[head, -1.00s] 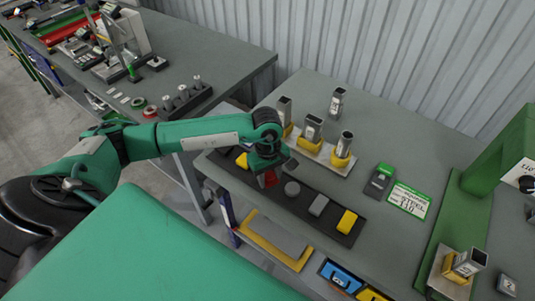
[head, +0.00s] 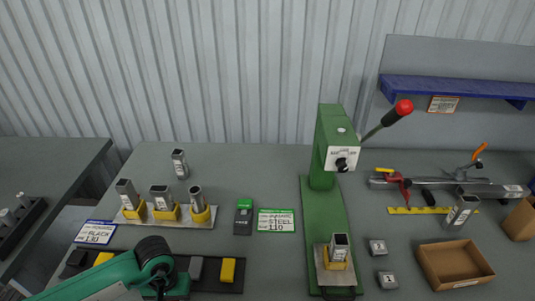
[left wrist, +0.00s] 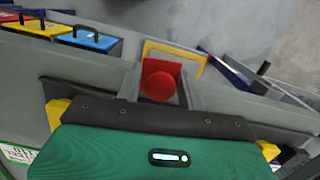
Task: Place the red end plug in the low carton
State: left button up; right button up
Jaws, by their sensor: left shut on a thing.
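The red end plug (left wrist: 160,84) shows in the left wrist view between the two fingers of my left gripper (left wrist: 160,88), which is shut on it. In the head view my left gripper (head: 168,294) is at the bottom edge, by the dark plug tray (head: 212,283); its fingers and the red plug are hidden or out of frame there. The low carton (head: 428,272) is a shallow, open brown box at the lower right of the head view, looking empty, far to the right of my left gripper. My right gripper is not in view.
A green press (head: 322,185) with a red-knobbed lever stands between my left gripper and the low carton. A plate (head: 180,222) holds several metal tubes in yellow holders. A taller carton (head: 521,220) stands at the right edge.

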aim_at(450, 266)
jog(key=l, duration=0.7)
jog(key=k+l+u, duration=0.15)
jog(key=l, duration=1.15)
jog(key=l+u, duration=0.05)
